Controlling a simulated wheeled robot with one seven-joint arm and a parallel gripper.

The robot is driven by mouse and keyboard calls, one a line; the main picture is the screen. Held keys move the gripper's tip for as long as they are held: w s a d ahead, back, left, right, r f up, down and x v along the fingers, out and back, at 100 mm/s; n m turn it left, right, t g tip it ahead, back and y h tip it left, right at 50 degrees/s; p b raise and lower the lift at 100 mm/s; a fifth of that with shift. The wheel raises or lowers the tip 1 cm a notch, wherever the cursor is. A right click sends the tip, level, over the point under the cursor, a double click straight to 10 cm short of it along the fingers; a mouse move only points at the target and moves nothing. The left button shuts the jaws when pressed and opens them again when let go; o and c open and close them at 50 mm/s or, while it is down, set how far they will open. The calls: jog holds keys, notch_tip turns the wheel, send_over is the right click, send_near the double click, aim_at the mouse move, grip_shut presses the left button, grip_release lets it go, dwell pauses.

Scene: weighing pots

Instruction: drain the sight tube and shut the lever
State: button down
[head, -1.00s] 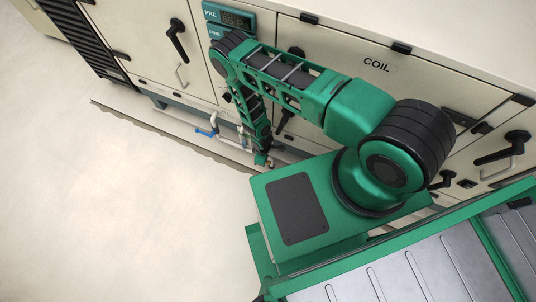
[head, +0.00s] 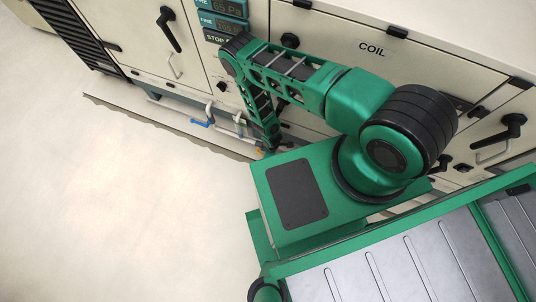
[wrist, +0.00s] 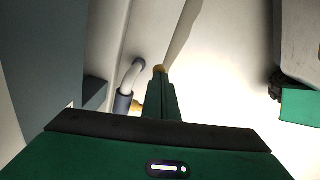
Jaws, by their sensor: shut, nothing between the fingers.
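In the head view a grey bent drain pipe (head: 208,108) with a blue piece (head: 203,123), possibly the lever, sits low under the cabinet. Pale tubing (head: 239,122), possibly the sight tube, stands to its right. My gripper (head: 271,142) hangs to the right of this pipework, small and partly hidden by my arm. In the wrist view my gripper (wrist: 160,92) is shut and empty. A grey bent pipe (wrist: 133,78) with a dark blue sleeve (wrist: 122,104) and a brass fitting (wrist: 138,107) is left of the fingers. Brass (wrist: 159,69) shows at their tips; contact is unclear.
The beige cabinet (head: 420,65) labelled COIL, with black door handles (head: 170,28), stands behind my arm. Pressure displays (head: 228,26) are on its front. A low plinth edge (head: 150,118) runs along its foot. The pale floor (head: 120,220) at left is clear.

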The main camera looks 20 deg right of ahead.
jog(key=shift+s+d+f, duration=0.25)
jog(key=shift+f, duration=0.15)
dwell(0.4)
